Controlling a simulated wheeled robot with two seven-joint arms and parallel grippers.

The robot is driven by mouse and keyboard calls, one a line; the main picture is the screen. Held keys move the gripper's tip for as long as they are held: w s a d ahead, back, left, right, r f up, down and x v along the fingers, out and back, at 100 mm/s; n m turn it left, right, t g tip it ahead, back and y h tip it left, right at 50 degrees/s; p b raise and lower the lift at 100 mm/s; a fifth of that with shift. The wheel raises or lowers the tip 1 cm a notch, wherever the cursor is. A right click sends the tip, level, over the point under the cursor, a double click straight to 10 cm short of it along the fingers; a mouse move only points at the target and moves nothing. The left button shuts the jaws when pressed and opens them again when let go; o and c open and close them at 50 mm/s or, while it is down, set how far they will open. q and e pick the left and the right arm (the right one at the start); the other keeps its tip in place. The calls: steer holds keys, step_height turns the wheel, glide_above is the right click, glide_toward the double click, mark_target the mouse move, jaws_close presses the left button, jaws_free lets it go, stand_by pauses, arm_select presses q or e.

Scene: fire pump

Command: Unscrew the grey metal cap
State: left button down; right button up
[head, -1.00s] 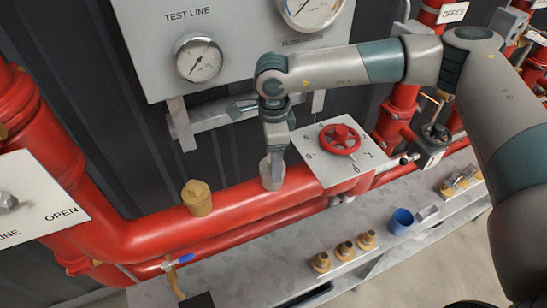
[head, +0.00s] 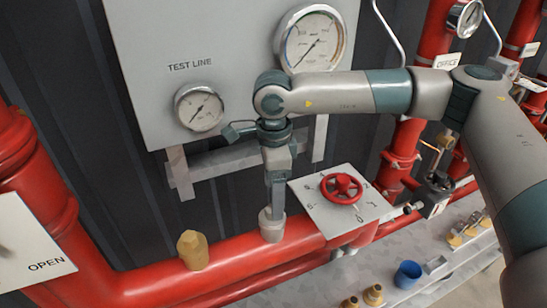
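The grey metal cap (head: 272,227) stands upright on the red horizontal pipe, left of the red handwheel. My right gripper (head: 277,205) comes straight down over it from above, with its fingertips at the cap's top. The fingers show nearly edge-on and overlap the cap's upper part, so I cannot tell whether they are closed on it. My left gripper is not in view.
A brass cap (head: 193,250) stands on the same red pipe (head: 235,258) to the left. The red handwheel (head: 341,188) on its white dial plate is close on the right. Gauges and a panel bracket are behind. A blue cup (head: 408,274) and brass fittings (head: 373,294) sit on the bench below.

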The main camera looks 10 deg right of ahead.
step_height(320, 180, up, 11)
steer(key=b, duration=0.3)
steer(key=shift+r+b, duration=0.15)
steer(key=shift+b, duration=0.15)
